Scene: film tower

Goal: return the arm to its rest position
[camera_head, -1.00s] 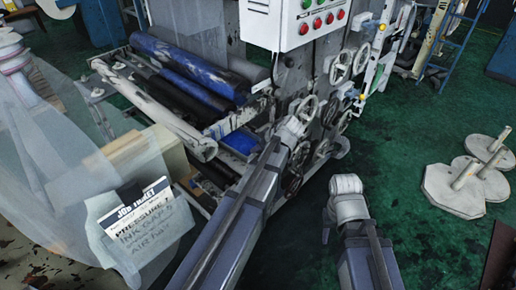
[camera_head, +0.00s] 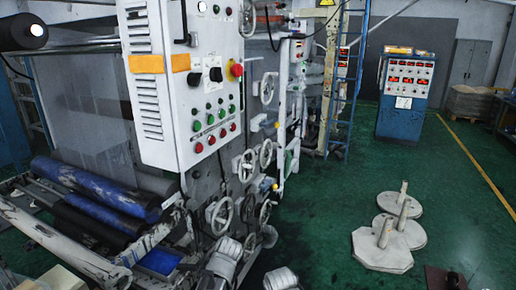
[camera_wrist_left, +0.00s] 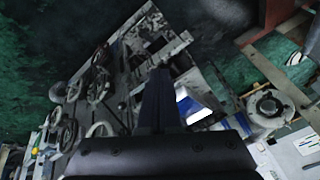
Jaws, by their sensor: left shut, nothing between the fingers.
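My left gripper (camera_wrist_left: 158,98) shows in the left wrist view, its dark fingers pressed together with nothing between them. It points over the printing machine (camera_wrist_left: 150,50), apart from it as far as I can tell. In the head view only the pale joint (camera_head: 226,262) of my left arm and the pale joint (camera_head: 281,279) of my right arm show at the bottom edge. Both grippers are outside the head view, so the right one is hidden.
The machine with blue rollers (camera_head: 95,190), handwheels (camera_head: 221,215) and a white control box (camera_head: 190,90) fills the left. A blue console (camera_head: 404,98) stands behind. Floor between is clear.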

